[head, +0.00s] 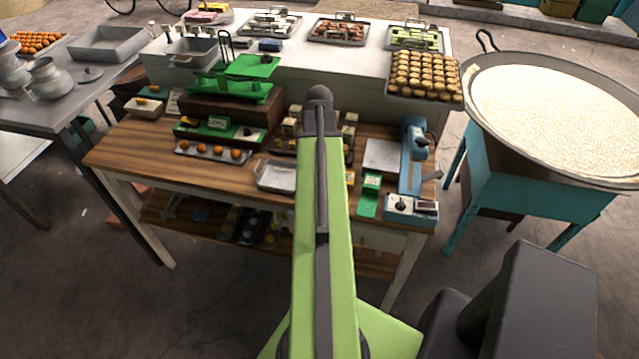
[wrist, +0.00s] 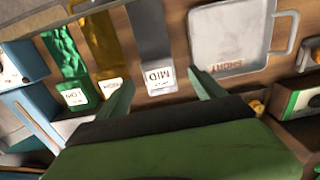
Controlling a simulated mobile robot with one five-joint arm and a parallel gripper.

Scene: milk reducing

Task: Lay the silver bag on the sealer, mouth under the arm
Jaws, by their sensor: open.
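The silver bag (wrist: 153,38), a flat dark-grey strip with a white MID label, lies on the wooden table in the wrist view. My green gripper (wrist: 160,84) is open, with its fingers on either side of the bag's label end. I cannot tell whether they touch it. In the head view my own arm hides the bag and the gripper's tips. The sealer (head: 402,203) is a blue machine with a long arm at the table's right end. Part of the blue sealer (wrist: 32,112) shows at the left of the wrist view.
A gold bag (wrist: 101,45) and a green bag (wrist: 66,58) lie between the silver bag and the sealer. A metal tray (wrist: 228,40) lies on the silver bag's other side. A pale plate (head: 382,156) is beside the sealer. A large pan (head: 480,70) stands at right.

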